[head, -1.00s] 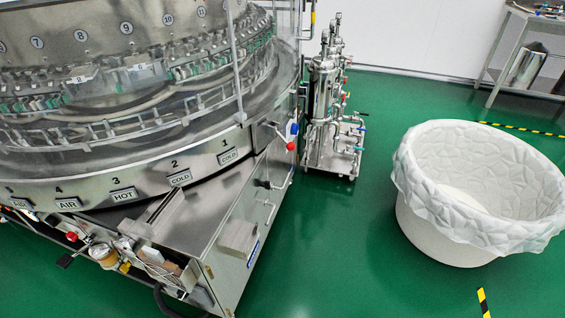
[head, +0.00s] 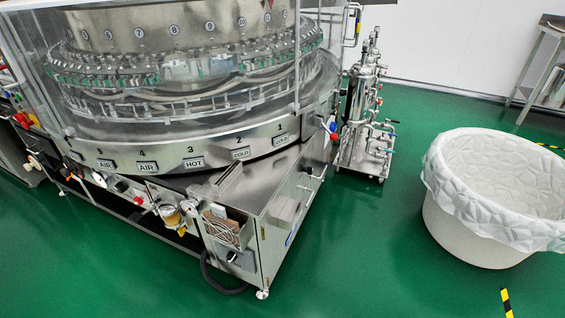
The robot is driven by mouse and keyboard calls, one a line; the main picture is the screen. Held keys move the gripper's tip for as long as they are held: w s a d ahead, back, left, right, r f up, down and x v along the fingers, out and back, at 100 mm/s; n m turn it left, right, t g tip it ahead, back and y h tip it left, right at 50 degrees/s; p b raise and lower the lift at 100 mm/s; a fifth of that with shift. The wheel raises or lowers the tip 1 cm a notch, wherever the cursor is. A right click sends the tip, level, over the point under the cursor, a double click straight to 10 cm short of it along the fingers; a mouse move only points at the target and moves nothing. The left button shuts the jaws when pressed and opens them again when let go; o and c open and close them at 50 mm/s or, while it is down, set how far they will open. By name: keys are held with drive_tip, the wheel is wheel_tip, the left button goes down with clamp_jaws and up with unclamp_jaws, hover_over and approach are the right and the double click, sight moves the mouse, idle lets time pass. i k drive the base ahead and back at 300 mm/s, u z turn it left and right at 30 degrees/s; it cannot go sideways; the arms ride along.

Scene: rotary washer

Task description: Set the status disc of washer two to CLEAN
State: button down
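A large round steel rotary washer (head: 185,150) fills the left half of the head view. Its curved rim carries several numbered station plates marked COLD, HOT and AIR, among them the "2 COLD" plate (head: 241,153). I cannot tell from the frame whether this machine is washer two. I cannot make out a status disc or the word CLEAN on it. My gripper is not in view.
The washer's steel cabinet (head: 283,230) juts forward, with a black hose at its foot. A steel filter unit (head: 366,125) stands behind it. A lined white bin (head: 470,225) stands at right, a steel table (head: 545,65) behind. Green floor (head: 350,250) is clear in front.

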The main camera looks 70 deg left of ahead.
sight(333, 126)
drive_tip(key=u, duration=2.55)
drive_tip(key=i, duration=1)
